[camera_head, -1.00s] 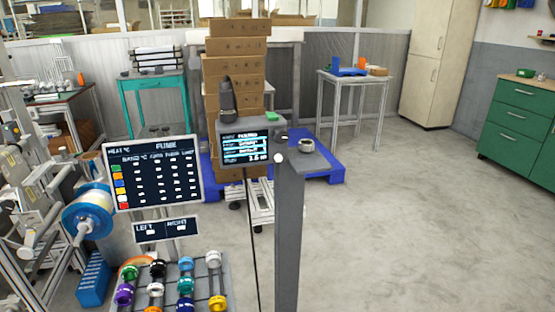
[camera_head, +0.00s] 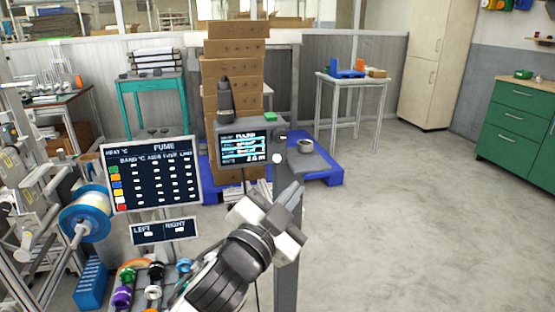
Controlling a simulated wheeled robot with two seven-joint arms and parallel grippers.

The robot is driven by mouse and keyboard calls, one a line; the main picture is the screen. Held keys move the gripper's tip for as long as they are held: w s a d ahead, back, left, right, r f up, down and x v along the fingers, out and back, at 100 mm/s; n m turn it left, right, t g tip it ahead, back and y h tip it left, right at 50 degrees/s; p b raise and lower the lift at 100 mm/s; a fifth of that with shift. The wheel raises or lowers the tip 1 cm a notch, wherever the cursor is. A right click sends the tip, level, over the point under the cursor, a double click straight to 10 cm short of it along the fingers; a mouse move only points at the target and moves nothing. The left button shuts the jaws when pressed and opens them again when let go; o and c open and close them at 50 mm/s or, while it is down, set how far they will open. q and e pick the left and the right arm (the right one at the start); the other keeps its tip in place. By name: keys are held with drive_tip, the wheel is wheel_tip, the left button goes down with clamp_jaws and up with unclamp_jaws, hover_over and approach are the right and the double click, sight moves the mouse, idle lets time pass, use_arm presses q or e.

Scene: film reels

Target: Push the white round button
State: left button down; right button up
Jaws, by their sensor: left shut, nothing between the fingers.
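The white round button (camera_head: 277,158) is a small pale disc at the right edge of the grey device (camera_head: 222,127), beside its lit display (camera_head: 244,149). My left gripper (camera_head: 288,196) reaches up from the bottom of the view, below the button and in front of the grey post (camera_head: 287,270). Its fingers are shut and empty. There is a visible gap in the picture between the fingertips and the button; the depth between them is hard to tell. My right gripper is out of view.
A small metal cup-like part (camera_head: 305,146) sits on a grey shelf right of the button. A dark board with a table of values (camera_head: 152,175) and a LEFT/RIGHT sign (camera_head: 165,231) stand at left. The floor at right is clear.

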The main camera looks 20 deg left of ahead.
sight(277, 158)
use_arm(q)
drive_tip(key=w+a, duration=0.1)
drive_tip(key=w, duration=0.1)
drive_tip(key=w+a, duration=0.2)
drive_tip(key=w, duration=0.1)
drive_tip(key=w+a, duration=0.2)
drive_tip(key=shift+w, duration=0.15)
idle(1.1)
idle(1.0)
drive_tip(key=shift+w+a, duration=0.2)
drive_tip(key=shift+w, duration=0.15)
drive_tip(key=shift+w+a, duration=0.25)
drive_tip(key=shift+w, duration=0.1)
idle(0.6)
drive_tip(key=shift+s+d, duration=0.1)
drive_tip(key=shift+s+d+p, duration=0.4)
drive_tip(key=shift+s+p, duration=0.05)
drive_tip(key=shift+s, duration=0.2)
